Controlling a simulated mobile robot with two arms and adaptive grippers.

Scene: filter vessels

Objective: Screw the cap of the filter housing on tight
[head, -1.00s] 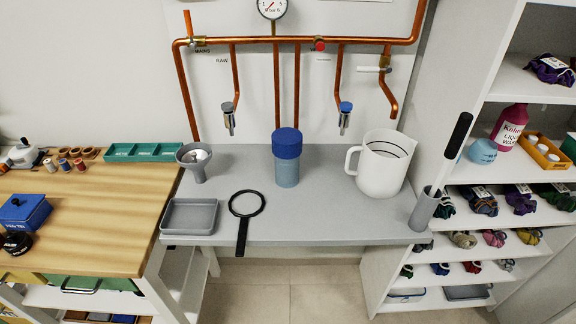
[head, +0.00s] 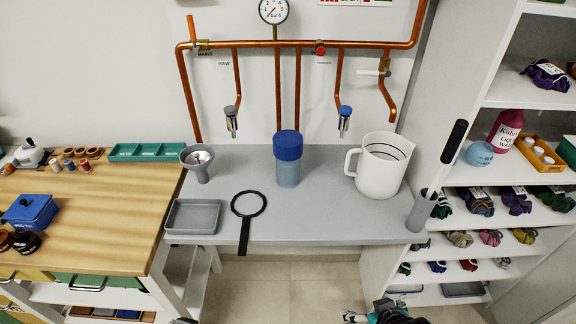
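The filter housing (head: 287,174) stands upright on the grey bench below the copper pipes. It has a translucent blue-grey body, and its dark blue cap (head: 288,145) sits on top. I cannot tell from here how tightly the cap is seated. The black ring-shaped wrench (head: 246,226) lies flat on the bench, its handle over the front edge. Part of my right gripper (head: 353,316) shows at the bottom edge, far from the housing; its fingers are mostly cut off. Only a dark sliver, probably my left arm, shows at the bottom left; its gripper is not visible.
A white jug (head: 380,167) stands right of the housing, and a grey holder (head: 421,211) with a black-handled tool beyond it. A grey funnel (head: 200,171) and grey tray (head: 194,230) are at left. Two taps (head: 231,121) (head: 344,121) hang above. The bench around the housing is clear.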

